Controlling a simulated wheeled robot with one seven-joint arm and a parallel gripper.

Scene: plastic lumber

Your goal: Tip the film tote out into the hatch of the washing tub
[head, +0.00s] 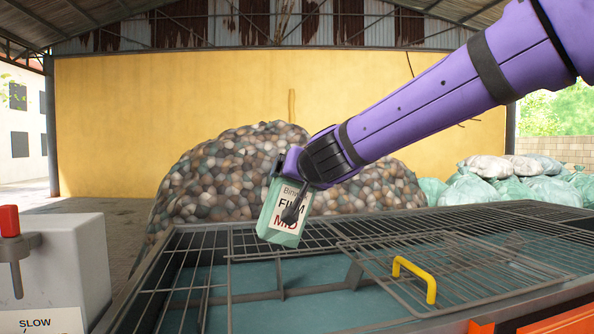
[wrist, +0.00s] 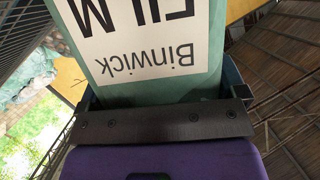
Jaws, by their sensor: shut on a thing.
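The film tote (head: 279,237) is a pale green container with a white label reading Binwick, FILM, MID. It hangs above the washing tub (head: 140,290), tilted slightly, its label text upright in the head view. My gripper (head: 293,207) is shut on its upper part. In the wrist view the tote (wrist: 207,75) fills the space beyond my gripper (wrist: 165,118), label upside down. Its contents are hidden. The tub has a wire grid top over teal. An area without mesh, seemingly the hatch opening (head: 310,273), lies below the tote. A mesh panel with a yellow handle (head: 415,278) lies right of it.
A grey control box (head: 65,265) with a red-topped lever (head: 10,225) and a SLOW mark stands at the left. A large netted heap (head: 225,180) is behind the tub. Green and white sacks (head: 500,185) lie at the back right.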

